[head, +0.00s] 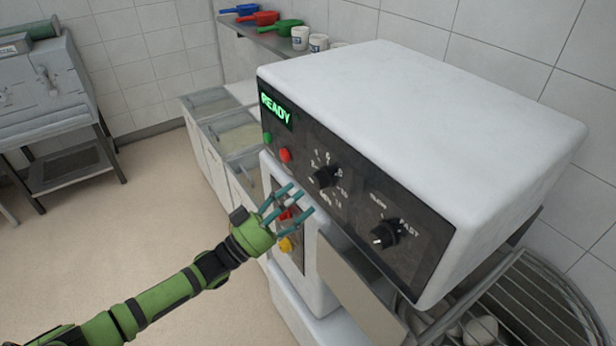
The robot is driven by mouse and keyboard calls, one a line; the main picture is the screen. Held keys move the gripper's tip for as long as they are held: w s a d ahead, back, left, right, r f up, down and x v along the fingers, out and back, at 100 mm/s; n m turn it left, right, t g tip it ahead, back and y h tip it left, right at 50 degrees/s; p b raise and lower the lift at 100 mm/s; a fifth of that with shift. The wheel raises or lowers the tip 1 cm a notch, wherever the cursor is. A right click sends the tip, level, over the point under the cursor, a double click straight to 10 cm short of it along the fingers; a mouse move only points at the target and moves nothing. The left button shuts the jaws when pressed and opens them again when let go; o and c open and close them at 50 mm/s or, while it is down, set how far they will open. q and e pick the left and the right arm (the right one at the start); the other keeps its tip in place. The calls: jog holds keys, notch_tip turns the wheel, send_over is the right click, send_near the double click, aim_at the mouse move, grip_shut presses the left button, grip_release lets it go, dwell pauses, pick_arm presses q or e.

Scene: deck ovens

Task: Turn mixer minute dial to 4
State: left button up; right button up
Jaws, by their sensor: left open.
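The mixer (420,110) is a large white machine with a dark control panel on its front. Its minute dial (326,177) is a black knob ringed by white numbers; which number it points to is too small to tell. A second knob, the speed dial (386,234), sits to its right, with "FAST" beside it. My left gripper (293,199) is green with teal fingers. It is open and empty, just below and left of the minute dial in the picture, with no visible contact with it. My right gripper is not in view.
The panel has a lit "READY" display (276,109), a green button (267,138) and a red button (285,155). Below is a yellow button (285,244). A wire guard (545,300) is at lower right. Open floor (130,210) lies left.

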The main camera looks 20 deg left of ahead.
aim_at(314, 185)
pick_arm(q)
jog(key=p+x, duration=0.1)
jog(key=x, duration=0.3)
jog(key=shift+w, duration=0.25)
jog(key=shift+d, duration=0.1)
jog(key=c, duration=1)
jog(key=shift+c, duration=0.5)
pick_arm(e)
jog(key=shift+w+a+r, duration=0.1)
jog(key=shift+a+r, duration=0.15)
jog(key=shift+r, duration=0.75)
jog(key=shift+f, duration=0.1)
